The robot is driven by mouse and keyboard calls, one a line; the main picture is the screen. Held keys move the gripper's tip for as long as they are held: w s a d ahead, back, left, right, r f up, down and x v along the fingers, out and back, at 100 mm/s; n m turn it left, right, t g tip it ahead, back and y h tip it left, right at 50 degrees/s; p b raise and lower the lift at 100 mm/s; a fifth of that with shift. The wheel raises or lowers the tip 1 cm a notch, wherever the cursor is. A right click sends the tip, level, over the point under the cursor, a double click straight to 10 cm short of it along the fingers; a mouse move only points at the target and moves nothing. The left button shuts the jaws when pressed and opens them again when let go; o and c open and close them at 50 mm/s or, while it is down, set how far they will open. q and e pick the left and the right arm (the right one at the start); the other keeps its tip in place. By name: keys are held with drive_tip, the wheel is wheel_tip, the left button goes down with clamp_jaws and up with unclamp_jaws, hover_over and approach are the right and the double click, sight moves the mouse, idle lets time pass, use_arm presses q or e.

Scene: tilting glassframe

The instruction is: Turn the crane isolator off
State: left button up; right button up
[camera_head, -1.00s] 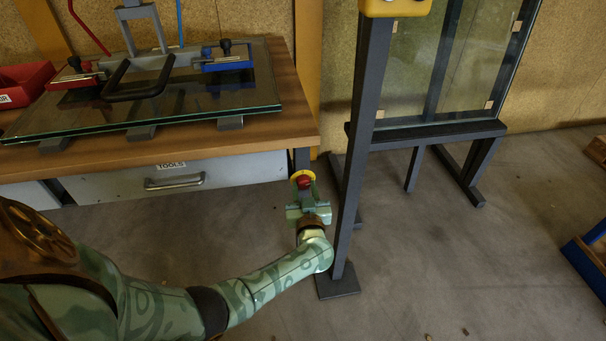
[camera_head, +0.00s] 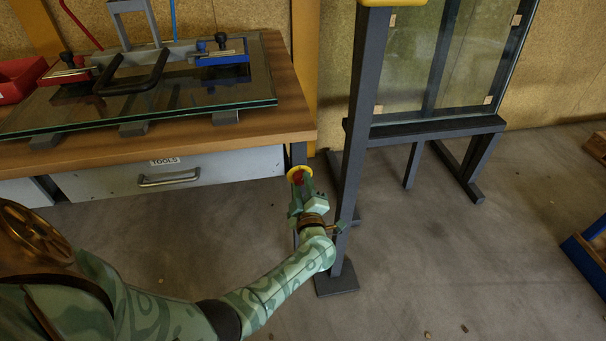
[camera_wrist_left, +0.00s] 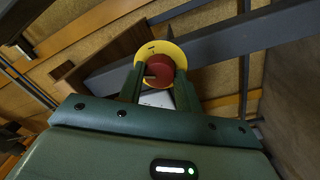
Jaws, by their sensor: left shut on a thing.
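The crane isolator is a red knob (camera_wrist_left: 158,73) on a round yellow plate (camera_wrist_left: 160,52). In the head view the yellow plate (camera_head: 299,171) shows beside the bench's right end, with the red knob partly hidden by my gripper. My left gripper (camera_head: 299,183) is shut on the red knob, one green finger on each side of it in the left wrist view (camera_wrist_left: 153,80). A small dark mark shows on the plate above the knob. I cannot read the switch position. My right gripper is in neither view.
A dark upright post (camera_head: 357,150) stands just right of my left gripper. The wooden workbench (camera_head: 270,127) with a glass pane and a tools drawer (camera_head: 170,176) is at the left. A glass pane rests on a dark stand (camera_head: 425,132).

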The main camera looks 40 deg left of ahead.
use_arm(q)
drive_tip(key=n, duration=0.3)
drive_tip(key=shift+f, duration=0.1)
drive_tip(key=shift+n+b, duration=0.3)
drive_tip(key=shift+n, duration=0.4)
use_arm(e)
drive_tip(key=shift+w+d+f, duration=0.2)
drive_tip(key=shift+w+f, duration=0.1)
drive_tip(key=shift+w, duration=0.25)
use_arm(q)
drive_tip(key=shift+g, duration=0.3)
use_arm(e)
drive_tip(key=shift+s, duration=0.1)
use_arm(q)
drive_tip(key=o, duration=1)
drive_tip(key=shift+d, duration=0.1)
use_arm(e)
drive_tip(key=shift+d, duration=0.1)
